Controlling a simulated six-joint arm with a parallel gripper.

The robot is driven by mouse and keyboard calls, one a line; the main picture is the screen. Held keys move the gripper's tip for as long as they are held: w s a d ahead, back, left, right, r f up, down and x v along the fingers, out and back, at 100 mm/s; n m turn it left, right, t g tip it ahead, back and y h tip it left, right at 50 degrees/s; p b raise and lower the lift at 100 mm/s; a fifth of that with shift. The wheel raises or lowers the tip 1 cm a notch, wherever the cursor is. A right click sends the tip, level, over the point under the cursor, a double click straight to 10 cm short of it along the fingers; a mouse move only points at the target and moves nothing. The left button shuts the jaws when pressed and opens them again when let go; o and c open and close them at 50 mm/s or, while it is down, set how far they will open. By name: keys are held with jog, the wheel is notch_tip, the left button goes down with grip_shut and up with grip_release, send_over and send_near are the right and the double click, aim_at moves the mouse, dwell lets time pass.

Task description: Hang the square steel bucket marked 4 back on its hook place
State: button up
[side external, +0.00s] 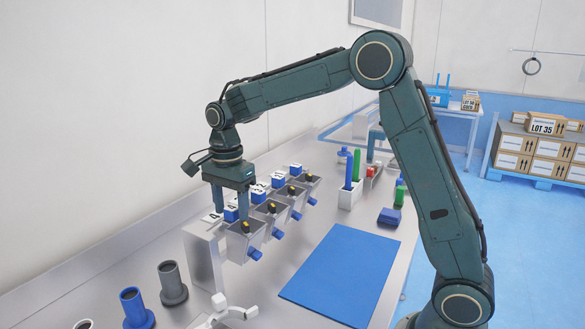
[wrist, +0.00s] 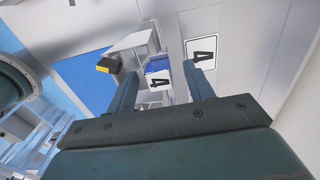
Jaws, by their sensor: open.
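The square steel bucket marked 4 (side external: 238,244) is the nearest of a row of steel buckets in the side view. It has a blue piece on its front and a blue block with a label at its back. My gripper (side external: 231,211) is open and points down above its back edge, its fingers on either side of the blue block. In the wrist view a white label with a 4 (wrist: 158,79) shows between the open fingers of my gripper (wrist: 160,82). A second 4 plate (wrist: 203,48) is on the pale surface behind. Contact with the fingers and the hook are not clear.
More steel buckets (side external: 272,215) stand close behind in a row. A steel block (side external: 203,262) is just left of the bucket. A blue mat (side external: 340,275) lies to the right, clear. Grey and blue cups (side external: 173,283) stand in front, and a white holder (side external: 348,197) is behind.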

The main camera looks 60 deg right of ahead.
notch_tip(320, 180, up, 13)
jog(key=shift+r, duration=0.15)
dwell(0.4)
jog(key=shift+s, duration=0.1)
dwell(0.6)
jog(key=s+f+n+t, duration=0.2)
jog(key=s+n, duration=0.7)
jog(key=s, duration=0.5)
jog(key=s+f+n+t, duration=0.3)
jog(key=s+n, duration=0.6)
jog(key=s, duration=0.5)
jog(key=shift+s+a+f+t, duration=0.25)
jog(key=shift+a+f+t, duration=0.1)
jog(key=shift+f, duration=0.5)
